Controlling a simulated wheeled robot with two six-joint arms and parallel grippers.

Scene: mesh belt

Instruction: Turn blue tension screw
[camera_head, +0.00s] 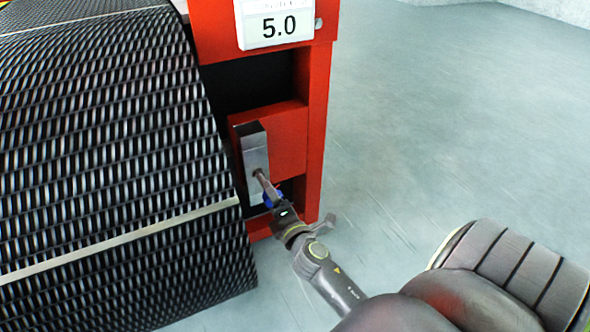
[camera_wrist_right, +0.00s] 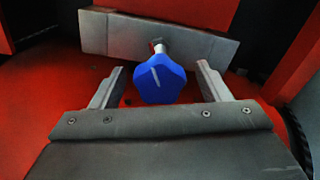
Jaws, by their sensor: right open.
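The blue tension screw (camera_wrist_right: 160,80) has a lobed knob with a pale mark on it, on a metal shaft that enters a grey metal block (camera_wrist_right: 125,38). In the head view the knob (camera_head: 273,197) is partly hidden behind my right gripper (camera_head: 268,192), and the block (camera_head: 255,160) stands upright in the red frame. In the right wrist view my right gripper (camera_wrist_right: 160,88) is open, with one finger on each side of the knob and a gap on both sides. My left gripper is not in view.
A black mesh belt (camera_head: 110,140) with pale cross strips fills the left side. The red frame (camera_head: 318,120) surrounds the block closely. A white display (camera_head: 275,24) reading 5.0 is above. The grey floor (camera_head: 450,110) to the right is clear.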

